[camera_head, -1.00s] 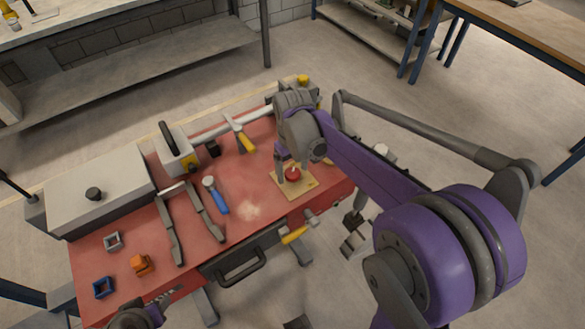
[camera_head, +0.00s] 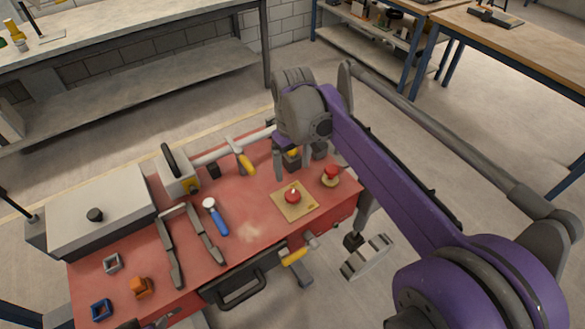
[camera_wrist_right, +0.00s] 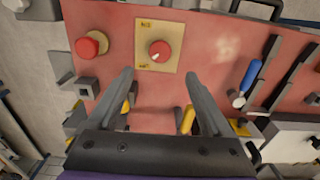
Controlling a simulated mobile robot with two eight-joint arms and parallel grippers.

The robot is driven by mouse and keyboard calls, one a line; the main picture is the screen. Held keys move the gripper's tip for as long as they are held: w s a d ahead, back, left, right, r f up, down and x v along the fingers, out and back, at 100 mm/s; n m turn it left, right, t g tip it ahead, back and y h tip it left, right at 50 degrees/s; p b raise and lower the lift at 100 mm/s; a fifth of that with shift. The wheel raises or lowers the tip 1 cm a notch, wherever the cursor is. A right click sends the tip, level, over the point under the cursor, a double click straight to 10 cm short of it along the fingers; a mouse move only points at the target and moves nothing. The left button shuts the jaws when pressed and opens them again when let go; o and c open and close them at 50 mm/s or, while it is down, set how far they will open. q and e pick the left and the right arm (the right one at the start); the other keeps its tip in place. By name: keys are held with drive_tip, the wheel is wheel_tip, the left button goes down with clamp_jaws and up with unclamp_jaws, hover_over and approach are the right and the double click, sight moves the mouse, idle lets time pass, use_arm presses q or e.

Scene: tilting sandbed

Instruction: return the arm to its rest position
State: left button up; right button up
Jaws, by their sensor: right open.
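My right arm (camera_head: 385,165) reaches over the red bench top from the right. Its gripper (camera_head: 292,168) is open and empty, above the bench and behind the yellow plate. A red mushroom-shaped button (camera_head: 331,172) stands right of the plate.

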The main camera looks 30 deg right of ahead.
idle(0.3)
drive_tip(key=s+a+f+t, duration=0.2)
drive_tip(key=s+a+f, duration=0.1)
drive_tip(key=s, duration=0.4)
drive_tip(key=s+a+f+m+t+p, duration=0.1)
drive_tip(key=s+a+f+t, duration=0.2)
drive_tip(key=s+f, duration=0.2)
drive_tip(key=s, duration=0.3)
drive_tip(key=shift+s+a+f, duration=0.25)
drive_tip(key=shift+a, duration=0.05)
drive_tip(key=shift+s+a+f, duration=0.1)
drive_tip(key=shift+s+f, duration=0.15)
drive_tip(key=shift+f, duration=0.1)
